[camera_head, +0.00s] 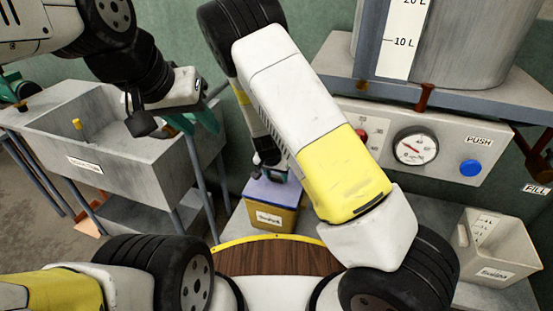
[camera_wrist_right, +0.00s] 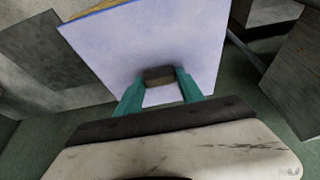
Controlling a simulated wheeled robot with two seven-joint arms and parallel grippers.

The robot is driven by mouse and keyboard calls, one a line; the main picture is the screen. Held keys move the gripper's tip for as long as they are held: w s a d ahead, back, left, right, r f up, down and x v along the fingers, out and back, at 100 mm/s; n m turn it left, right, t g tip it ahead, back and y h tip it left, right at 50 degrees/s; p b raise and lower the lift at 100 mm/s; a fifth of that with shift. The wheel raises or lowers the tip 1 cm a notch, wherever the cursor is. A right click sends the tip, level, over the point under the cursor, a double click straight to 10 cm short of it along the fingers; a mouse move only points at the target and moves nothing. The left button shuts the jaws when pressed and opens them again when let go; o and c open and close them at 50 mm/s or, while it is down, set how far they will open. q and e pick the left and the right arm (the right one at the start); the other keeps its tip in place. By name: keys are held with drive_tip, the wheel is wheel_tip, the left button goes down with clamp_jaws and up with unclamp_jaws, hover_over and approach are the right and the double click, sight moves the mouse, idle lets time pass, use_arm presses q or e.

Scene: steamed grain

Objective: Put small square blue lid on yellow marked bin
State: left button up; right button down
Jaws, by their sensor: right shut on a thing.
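The small square blue lid (camera_head: 272,192) is pale blue-violet and sits at the top of the yellow bin (camera_head: 270,216), which has a white label on its front. I cannot tell whether the lid rests fully on the rim. My right gripper (camera_head: 268,166) is above the lid, partly hidden by my right arm. In the right wrist view the lid (camera_wrist_right: 150,45) fills the upper middle, and my right gripper (camera_wrist_right: 160,82) has its teal fingers shut on the lid's dark handle (camera_wrist_right: 160,75). My left gripper (camera_head: 205,118) is at the upper left, away from the bin; its opening is unclear.
A grey metal sink (camera_head: 150,160) stands at the left. A white open bin (camera_head: 497,245) is at the right. A panel with a gauge (camera_head: 415,147) and a blue button (camera_head: 470,167) stands behind, below a large metal tank (camera_head: 450,45).

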drive_tip(key=shift+f, duration=0.65)
idle(0.4)
drive_tip(key=c, duration=0.7)
unclamp_jaws()
drive_tip(key=shift+o, duration=0.2)
